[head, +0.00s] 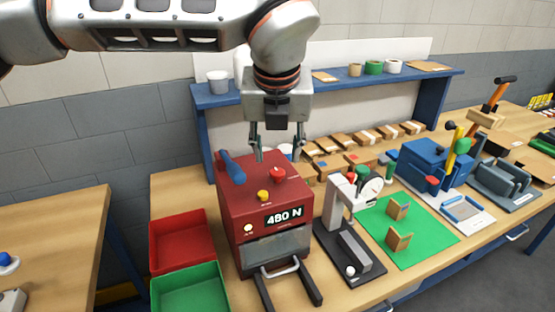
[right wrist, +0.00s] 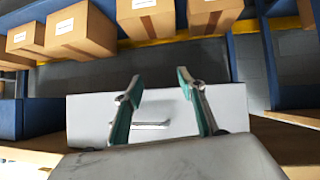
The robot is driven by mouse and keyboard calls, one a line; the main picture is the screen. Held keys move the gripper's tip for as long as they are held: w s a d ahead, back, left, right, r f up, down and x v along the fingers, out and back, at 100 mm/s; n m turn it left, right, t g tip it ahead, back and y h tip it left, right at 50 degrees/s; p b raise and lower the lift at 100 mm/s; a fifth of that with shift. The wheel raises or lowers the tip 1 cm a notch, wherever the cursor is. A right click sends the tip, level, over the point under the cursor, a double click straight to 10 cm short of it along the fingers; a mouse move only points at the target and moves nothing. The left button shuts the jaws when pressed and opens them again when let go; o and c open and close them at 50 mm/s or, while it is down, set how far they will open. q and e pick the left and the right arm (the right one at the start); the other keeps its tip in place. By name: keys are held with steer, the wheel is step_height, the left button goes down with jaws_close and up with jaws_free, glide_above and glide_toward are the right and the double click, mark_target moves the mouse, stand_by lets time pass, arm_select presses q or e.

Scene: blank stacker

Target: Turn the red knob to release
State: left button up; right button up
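A dark red machine (head: 238,212) with a display reading 480 N stands on the wooden bench in the head view. The red knob (head: 277,174) sits on its top, near the back right. A blue handle (head: 232,167) and a yellow button (head: 263,196) are on the same machine. My left gripper (head: 277,152) points down above the red knob, its two fingers spread with nothing visible between them. Whether it touches the knob cannot be told. My right gripper (right wrist: 158,78) shows only in the right wrist view; its fingers are apart and empty, before a white panel with a handle (right wrist: 240,105).
A red bin (head: 182,240) and a green bin (head: 190,293) stand left of the machine. A white press (head: 335,205) stands close on its right, beside a green mat (head: 420,238). A blue shelf (head: 330,84) runs behind. Cardboard boxes (right wrist: 80,30) show in the right wrist view.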

mark_target(277, 172)
arm_select(q)
steer(key=p+x, duration=0.1)
steer(key=x, duration=0.5)
steer(key=shift+w+f, duration=0.1)
steer(key=shift+f, duration=0.1)
arm_select(e)
steer(key=shift+s+d+f, duration=0.15)
steer(key=shift+s+d, duration=0.05)
steer(key=shift+d, duration=0.25)
steer(key=shift+s+d+f, duration=0.15)
steer(key=shift+d, duration=0.25)
arm_select(q)
steer(key=c, duration=1.1)
arm_select(e)
steer(key=shift+a, duration=0.1)
